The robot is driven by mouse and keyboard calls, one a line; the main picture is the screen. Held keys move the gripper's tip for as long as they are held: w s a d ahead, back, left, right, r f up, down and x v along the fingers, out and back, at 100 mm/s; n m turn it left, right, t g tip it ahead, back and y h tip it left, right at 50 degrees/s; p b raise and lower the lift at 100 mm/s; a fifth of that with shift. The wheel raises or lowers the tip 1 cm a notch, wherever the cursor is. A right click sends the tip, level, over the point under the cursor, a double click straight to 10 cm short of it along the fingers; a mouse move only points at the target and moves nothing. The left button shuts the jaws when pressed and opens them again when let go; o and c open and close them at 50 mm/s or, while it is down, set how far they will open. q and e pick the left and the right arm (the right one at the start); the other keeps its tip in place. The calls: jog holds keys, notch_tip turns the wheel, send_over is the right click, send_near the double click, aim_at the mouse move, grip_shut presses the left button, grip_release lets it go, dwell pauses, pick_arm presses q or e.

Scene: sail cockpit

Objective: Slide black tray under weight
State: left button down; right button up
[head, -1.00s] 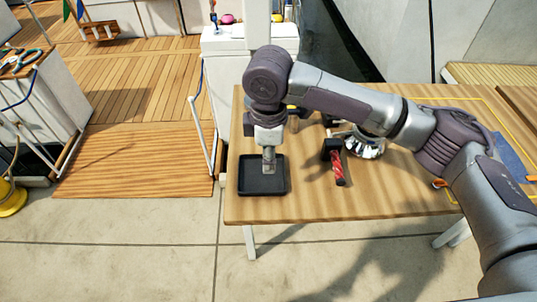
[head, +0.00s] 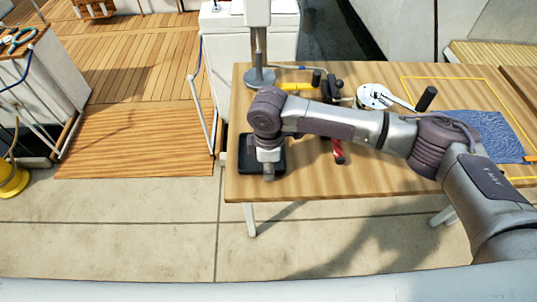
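The black tray (head: 245,163) lies flat near the left end of the wooden table (head: 340,186). Behind the tray, a grey upright post with a round base (head: 260,77) stands on the table, below a white block (head: 257,12) cut off by the top edge. I cannot tell which thing is the weight. My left gripper is out of view.
A yellow-handled tool (head: 298,87) lies right of the post. A silver winch with a black-handled crank (head: 375,97) and a red item (head: 338,153) are further right. A blue cloth (head: 485,133) lies inside a yellow outline.

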jog(key=shift+f, duration=0.5)
grip_shut()
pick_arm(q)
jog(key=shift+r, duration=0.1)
pick_arm(e)
jog(key=shift+r, duration=0.1)
